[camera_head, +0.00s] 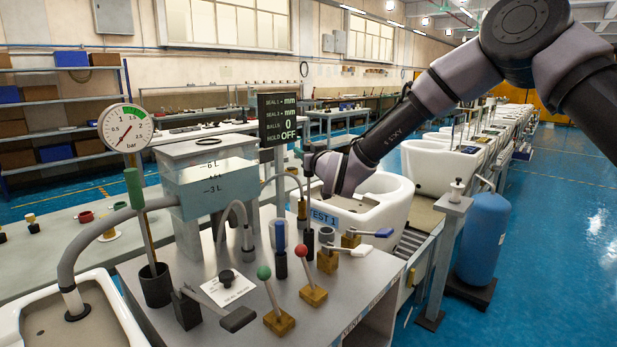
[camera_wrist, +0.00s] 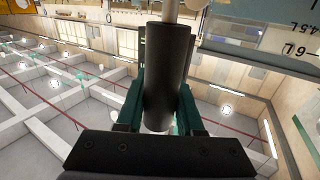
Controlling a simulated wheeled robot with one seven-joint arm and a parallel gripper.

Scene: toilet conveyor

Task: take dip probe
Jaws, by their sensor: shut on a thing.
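My gripper (camera_wrist: 160,112) has green fingers and is shut around a dark grey cylinder (camera_wrist: 166,65) in the wrist view, apparently the grip of the dip probe. A pale rod (camera_wrist: 172,8) shows at the cylinder's end.
The bench (camera_head: 225,320) carries red (camera_head: 301,250) and green (camera_head: 264,272) knobbed levers. A grey tank (camera_head: 212,185) and a display (camera_head: 278,120) stand close to the gripper. A gauge (camera_head: 126,128) is at left. A white toilet (camera_head: 385,205) marked TEST 1 lies under my arm.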

